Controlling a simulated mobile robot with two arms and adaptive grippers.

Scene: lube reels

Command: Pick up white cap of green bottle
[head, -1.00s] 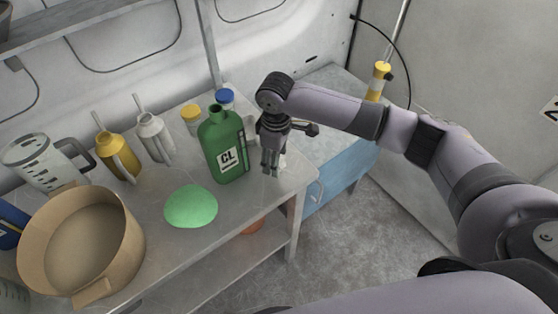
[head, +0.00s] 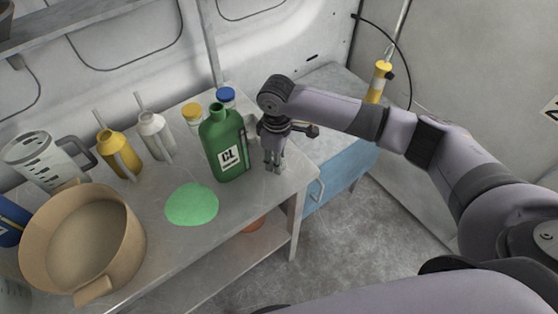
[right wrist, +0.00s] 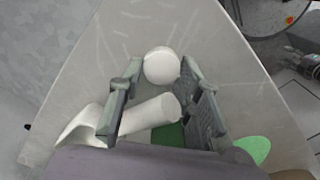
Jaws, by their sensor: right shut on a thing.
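The green bottle (head: 224,150) with a CL label stands upright and uncapped near the right end of the metal table. Its white cap (right wrist: 162,66) shows as a round white piece in the right wrist view, between my fingertips. My right gripper (head: 273,168) points down just right of the bottle, over the table's right end. It also shows in the right wrist view (right wrist: 158,80), shut on the cap. In the head view the fingers mostly hide the cap. Only a sliver of the green bottle (right wrist: 170,135) shows in the right wrist view. My left gripper is out of view.
A green puddle (head: 192,204) lies in front of the bottle. A tan pan (head: 125,250), a clear jug (head: 50,160), yellow (head: 120,155) and grey (head: 156,138) oil cans stand to the left. Blue-capped (head: 226,95) and yellow-capped (head: 192,112) containers stand behind. A blue cabinet (head: 340,180) is at right.

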